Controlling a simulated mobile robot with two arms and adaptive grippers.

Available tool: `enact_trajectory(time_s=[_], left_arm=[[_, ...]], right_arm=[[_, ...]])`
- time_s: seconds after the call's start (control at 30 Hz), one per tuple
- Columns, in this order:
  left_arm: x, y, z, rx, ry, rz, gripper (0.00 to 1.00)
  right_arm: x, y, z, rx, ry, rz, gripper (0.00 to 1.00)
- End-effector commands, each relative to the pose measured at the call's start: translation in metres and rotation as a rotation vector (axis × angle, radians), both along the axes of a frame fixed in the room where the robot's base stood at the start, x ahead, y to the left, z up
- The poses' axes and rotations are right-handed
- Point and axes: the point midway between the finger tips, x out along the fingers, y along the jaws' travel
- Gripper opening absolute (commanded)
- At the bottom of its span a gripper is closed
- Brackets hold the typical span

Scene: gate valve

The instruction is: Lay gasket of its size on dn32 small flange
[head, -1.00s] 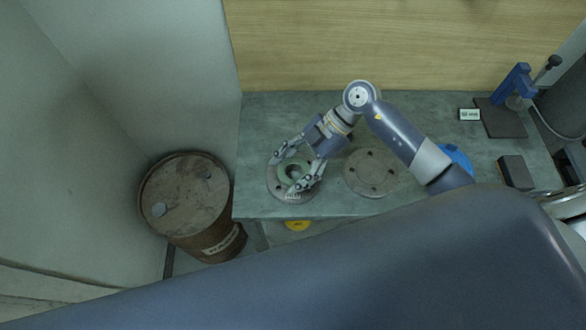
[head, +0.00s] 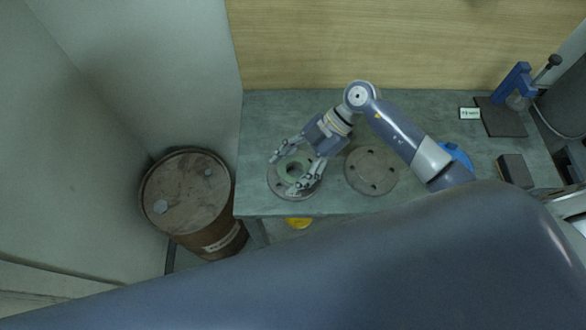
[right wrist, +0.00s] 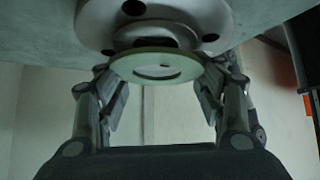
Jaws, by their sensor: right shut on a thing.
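My right gripper (head: 291,170) is shut on a pale green ring gasket (head: 282,168), gripping it by its outer edge. The gasket (right wrist: 155,66) also shows in the right wrist view, between the fingertips (right wrist: 160,75). A round grey flange (head: 275,188) with a raised centre lies under the gasket at the left of the bench. In the right wrist view the flange (right wrist: 95,20) shows bolt holes, and the gasket looks close to its raised centre. I cannot tell whether they touch. I can read no size mark on the flange. My left gripper is not in view.
A second, flat flange (head: 371,171) with bolt holes lies to the right on the green-grey bench (head: 262,120). A blue object (head: 456,156) sits partly behind my right arm. A blue stand (head: 516,84) and dark block (head: 515,171) are farther right. A rusty drum (head: 188,200) stands left.

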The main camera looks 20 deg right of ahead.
Motion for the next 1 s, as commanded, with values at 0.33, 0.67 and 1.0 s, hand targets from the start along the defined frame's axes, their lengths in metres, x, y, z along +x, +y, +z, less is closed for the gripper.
enact_trajectory(time_s=[0.33, 0.67, 1.0], left_arm=[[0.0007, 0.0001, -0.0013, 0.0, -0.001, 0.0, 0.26], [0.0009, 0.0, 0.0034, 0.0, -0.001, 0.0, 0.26], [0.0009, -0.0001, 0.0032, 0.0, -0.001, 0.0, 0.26]], right_arm=[[-0.0054, -0.0047, -0.018, -0.031, 0.018, -0.002, 0.35], [-0.0047, -0.0055, -0.0182, -0.031, 0.019, -0.003, 0.35], [-0.0049, -0.0064, -0.0185, -0.034, 0.02, -0.002, 0.86]])
